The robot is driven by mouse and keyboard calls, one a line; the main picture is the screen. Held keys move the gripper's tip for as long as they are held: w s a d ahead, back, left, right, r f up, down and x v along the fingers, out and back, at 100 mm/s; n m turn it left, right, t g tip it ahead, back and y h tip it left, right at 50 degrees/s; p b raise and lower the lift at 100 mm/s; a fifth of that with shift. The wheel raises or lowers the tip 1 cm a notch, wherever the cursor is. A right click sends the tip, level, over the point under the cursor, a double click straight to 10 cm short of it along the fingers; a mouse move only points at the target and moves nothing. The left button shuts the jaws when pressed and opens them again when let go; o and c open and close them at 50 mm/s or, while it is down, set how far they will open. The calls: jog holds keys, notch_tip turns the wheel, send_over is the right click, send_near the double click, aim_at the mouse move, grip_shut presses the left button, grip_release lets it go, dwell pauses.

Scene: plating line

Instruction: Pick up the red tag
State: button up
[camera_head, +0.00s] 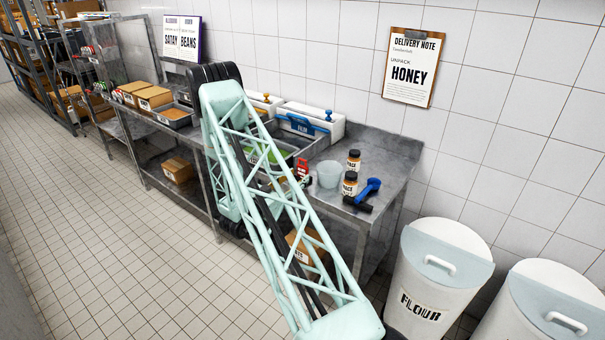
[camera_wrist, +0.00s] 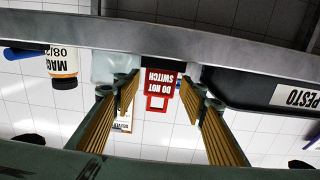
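The red tag (camera_wrist: 157,100) reads "DO NOT SWITCH" and appears upside down in the wrist view, near the middle, with a loop-like opening at its lower end. It also shows as a small red patch on the counter in the head view (camera_head: 302,166), beside the translucent tub. My gripper (camera_wrist: 160,93) is open, one finger on each side of the tag in the wrist view. I cannot tell whether the fingers are level with it in depth; no contact shows. In the head view my arm's lattice link hides most of the gripper.
A translucent tub (camera_head: 329,174), jars (camera_head: 353,160) and a blue-and-black handheld tool (camera_head: 368,191) crowd the counter right of the tag. A dark container labelled PESTO (camera_wrist: 270,92) is close to the right finger. Flour bin (camera_head: 435,278) stands right of the counter.

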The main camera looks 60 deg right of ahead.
aim_at(302, 173)
jog(key=shift+d, duration=2.2)
jog(key=c, duration=0.6)
